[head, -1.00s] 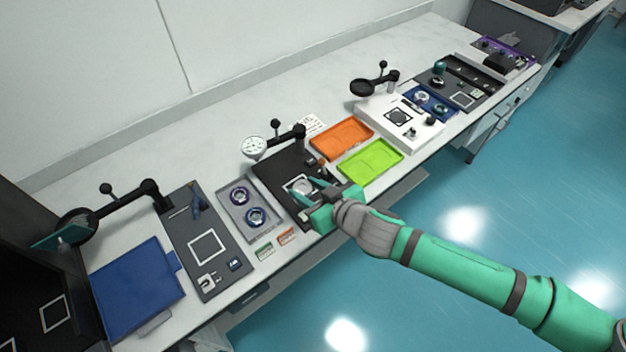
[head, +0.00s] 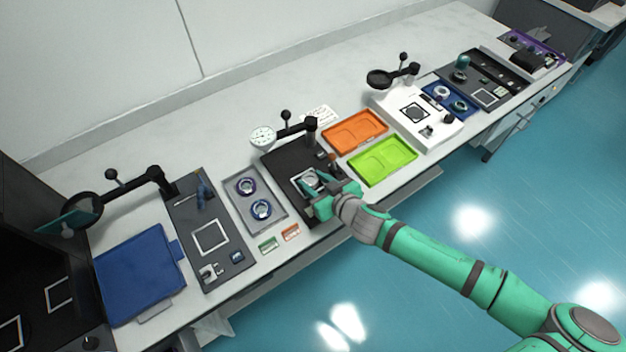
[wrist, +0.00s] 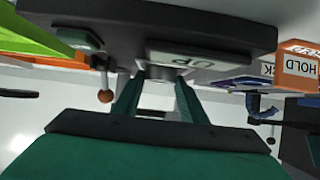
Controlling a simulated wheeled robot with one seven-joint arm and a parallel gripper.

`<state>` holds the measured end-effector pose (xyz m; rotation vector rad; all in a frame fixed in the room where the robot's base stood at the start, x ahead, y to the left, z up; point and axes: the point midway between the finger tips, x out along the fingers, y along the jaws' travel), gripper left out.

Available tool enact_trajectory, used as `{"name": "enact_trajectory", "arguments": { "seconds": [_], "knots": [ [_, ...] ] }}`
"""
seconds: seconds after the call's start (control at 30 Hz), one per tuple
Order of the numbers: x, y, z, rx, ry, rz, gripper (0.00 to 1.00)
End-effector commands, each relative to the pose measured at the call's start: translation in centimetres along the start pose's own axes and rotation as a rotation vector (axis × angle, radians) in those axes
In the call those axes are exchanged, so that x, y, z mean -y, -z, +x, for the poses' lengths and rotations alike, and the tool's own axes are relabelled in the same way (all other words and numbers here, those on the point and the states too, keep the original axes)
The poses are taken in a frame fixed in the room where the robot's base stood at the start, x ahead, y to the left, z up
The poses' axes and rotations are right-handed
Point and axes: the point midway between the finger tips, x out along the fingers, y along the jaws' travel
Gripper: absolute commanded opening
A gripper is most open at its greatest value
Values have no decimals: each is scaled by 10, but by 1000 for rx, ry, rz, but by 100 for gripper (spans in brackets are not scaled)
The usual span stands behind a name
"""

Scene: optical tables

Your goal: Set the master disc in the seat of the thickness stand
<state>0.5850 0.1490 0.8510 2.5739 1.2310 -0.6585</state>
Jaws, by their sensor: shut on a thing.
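The thickness stand is a black plate (head: 284,163) with a post, an arm and a white dial gauge (head: 262,137) in the head view. A pale square outline marks its front part. My gripper (head: 313,184) reaches over that square from the front right, low at the plate. It is shut on the master disc (head: 311,178), a small silvery round piece at the fingertips. In the wrist view my two green fingers (wrist: 158,88) run up to the stand's dark base (wrist: 95,22), by a label reading "UP". The disc is not clear there, and I cannot tell whether it touches the seat.
A grey tray with two ringed discs (head: 240,188) lies left of the stand. An orange tray (head: 343,137) and a green tray (head: 408,154) lie right. A lever with an orange knob (wrist: 105,96) rises close to my fingers. Small labels (head: 268,244) lie in front.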

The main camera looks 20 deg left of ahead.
Motion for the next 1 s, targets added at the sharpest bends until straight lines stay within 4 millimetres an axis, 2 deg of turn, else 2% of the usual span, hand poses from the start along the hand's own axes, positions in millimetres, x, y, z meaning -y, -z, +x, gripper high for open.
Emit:
{"name": "enact_trajectory", "arguments": {
  "seconds": [0.27,0.77,0.8,0.87,1.0],
  "knots": [
    [9,2,6,-1,16,-9,9],
    [11,-11,14,8,18,-9,9],
    [11,-12,14,9,17,-8,41],
    [10,-12,15,10,16,-8,55],
    [11,-12,15,10,16,-7,57]
  ]
}}
